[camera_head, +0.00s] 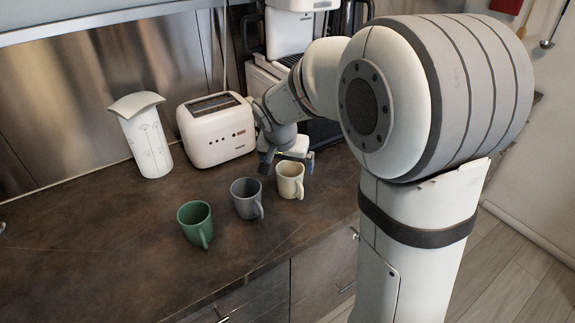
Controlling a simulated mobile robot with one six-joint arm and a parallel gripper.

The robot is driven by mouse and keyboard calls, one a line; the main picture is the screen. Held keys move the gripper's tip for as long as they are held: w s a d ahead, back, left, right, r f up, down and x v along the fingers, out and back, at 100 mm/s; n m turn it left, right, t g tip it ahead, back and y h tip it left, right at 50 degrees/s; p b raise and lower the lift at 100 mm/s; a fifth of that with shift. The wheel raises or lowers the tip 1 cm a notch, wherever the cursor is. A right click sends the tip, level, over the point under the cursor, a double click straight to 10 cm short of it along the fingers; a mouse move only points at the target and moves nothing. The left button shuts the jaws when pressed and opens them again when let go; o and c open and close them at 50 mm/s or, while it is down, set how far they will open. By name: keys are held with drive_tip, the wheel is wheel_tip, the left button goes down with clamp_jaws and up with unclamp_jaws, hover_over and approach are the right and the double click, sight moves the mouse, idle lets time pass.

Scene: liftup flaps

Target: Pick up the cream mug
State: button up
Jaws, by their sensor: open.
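The cream mug (290,182) stands upright on the dark countertop, the rightmost of three mugs in a row. Its handle points toward the counter's front edge. My gripper (287,168) is open and sits just above and behind the mug, at its rim. One finger shows to the left of the mug and the other near its right rim. Whether a finger touches the mug I cannot tell. Part of the gripper is hidden by my own wrist.
A grey mug (246,199) stands close to the left, and a green mug (195,224) farther left. A white toaster (215,132) and a white container (146,145) stand behind. A coffee machine (290,35) is at the back. The front-left counter (90,260) is clear.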

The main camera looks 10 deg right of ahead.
sight(290, 173)
drive_tip(key=x, duration=0.3)
drive_tip(key=w+x, duration=0.1)
drive_tip(key=x, duration=0.2)
drive_tip(key=p+x, duration=0.1)
drive_tip(key=x, duration=0.2)
drive_tip(key=shift+w+d+r, duration=0.1)
drive_tip(key=shift+w+r, duration=0.15)
drive_tip(key=shift+r, duration=0.1)
drive_tip(key=c, duration=1.2)
drive_tip(key=shift+r, duration=0.1)
